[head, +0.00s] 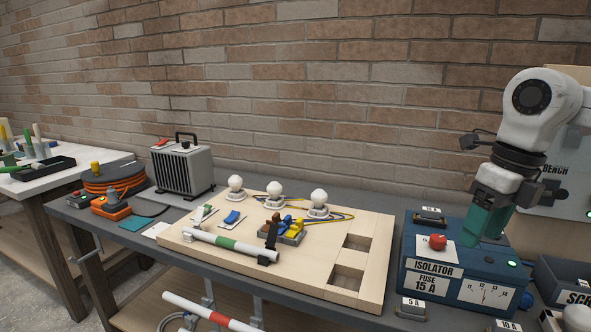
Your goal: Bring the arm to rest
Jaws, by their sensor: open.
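My arm comes in at the upper right, in front of the brick wall and a pale panel. My gripper (484,230), with a teal-green end, points down over the top of the blue isolator box (462,275), right of its red button (437,242). It is open, and I see nothing held in it. The gap between its fingers is hard to make out at this angle. Whether its tip touches the box top cannot be told.
A wooden board (225,258) with white bulbs, a striped tube (230,245) and two square recesses lies on the grey bench. A grey heater (183,168) and an orange cable reel (112,178) stand to the left. Small fuse blocks (411,309) lie near the front edge.

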